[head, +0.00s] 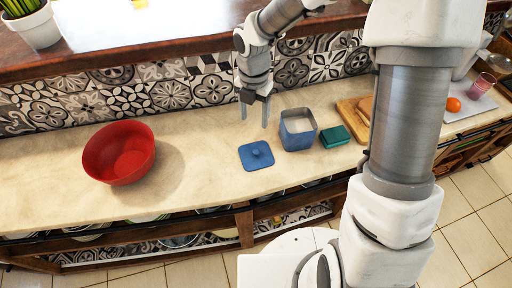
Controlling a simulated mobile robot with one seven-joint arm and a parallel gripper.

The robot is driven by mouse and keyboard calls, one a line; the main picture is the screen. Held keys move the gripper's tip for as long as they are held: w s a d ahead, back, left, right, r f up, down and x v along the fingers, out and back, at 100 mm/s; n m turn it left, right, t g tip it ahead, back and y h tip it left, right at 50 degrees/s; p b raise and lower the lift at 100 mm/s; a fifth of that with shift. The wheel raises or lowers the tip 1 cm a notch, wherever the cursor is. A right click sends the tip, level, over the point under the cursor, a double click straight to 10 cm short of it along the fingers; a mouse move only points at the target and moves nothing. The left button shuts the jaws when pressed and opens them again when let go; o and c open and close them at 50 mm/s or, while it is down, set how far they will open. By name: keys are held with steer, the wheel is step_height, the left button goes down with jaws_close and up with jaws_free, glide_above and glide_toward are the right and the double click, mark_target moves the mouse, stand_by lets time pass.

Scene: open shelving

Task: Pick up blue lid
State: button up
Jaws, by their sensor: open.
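The blue lid (256,156) lies flat on the beige counter (205,178). My gripper (254,122) is open and points down, above and behind the lid in the picture. It looks empty and apart from the lid. Nothing hides the lid.
A red bowl (119,153) stands to the left. A teal box (335,136) and wooden boards (355,117) are right of the container. A tiled wall (150,90) and wooden ledge (165,42) run behind. Counter between bowl and lid is clear.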

glide_above(256, 151)
steer(key=f, duration=1)
steer(key=shift+s+a, duration=0.1)
steer(key=shift+a, duration=0.15)
steer(key=shift+d+f, duration=0.15)
steer(key=shift+f, duration=1.25)
steer(key=shift+d+f, duration=0.1)
steer(key=shift+f, duration=1.3)
jaws_close()
